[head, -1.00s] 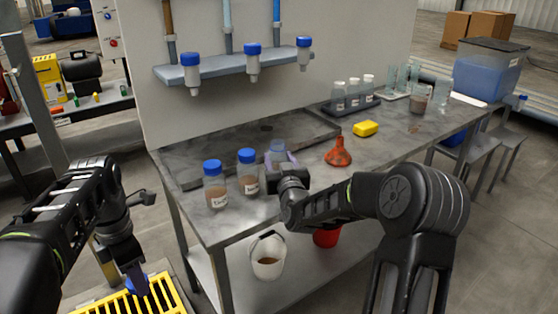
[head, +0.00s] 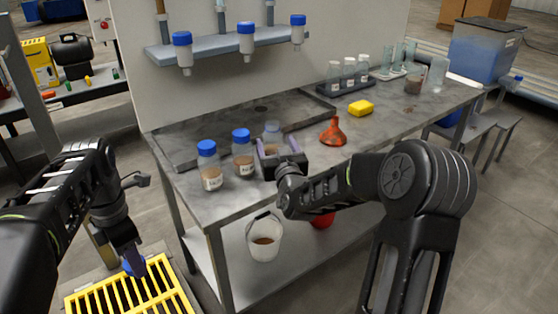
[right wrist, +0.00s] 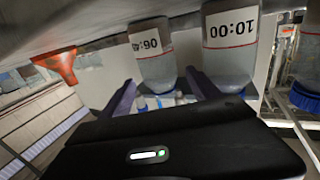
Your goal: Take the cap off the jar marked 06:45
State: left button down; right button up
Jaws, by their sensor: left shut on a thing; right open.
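The uncapped jar (head: 272,131) stands upright at the bench's front, right of two blue-capped jars. In the right wrist view, which is upside down, the jar with a partly visible label starting 06 (right wrist: 153,48) is beside the jar marked 10:00 (right wrist: 231,38). My right gripper (head: 278,145) is open, its purple fingers either side of the uncapped jar; contact cannot be told. My left gripper (head: 134,262) is shut on a blue cap (head: 133,268) above the yellow grate, left of the bench. Its fingers partly hide the cap.
Blue-capped jars (head: 208,163) and (head: 243,151) stand close by. An orange funnel (head: 333,133) and yellow sponge (head: 361,108) lie to the right. A shelf of capped bottles (head: 215,43) hangs behind. A white bucket (head: 264,240) is below, and the yellow grate (head: 150,295) is at lower left.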

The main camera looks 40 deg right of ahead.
pick_arm(q)
jog(key=shift+f+b, duration=0.4)
jog(key=shift+f, duration=0.05)
pick_arm(e)
jog(key=v, duration=0.9)
jog(key=shift+s, duration=0.2)
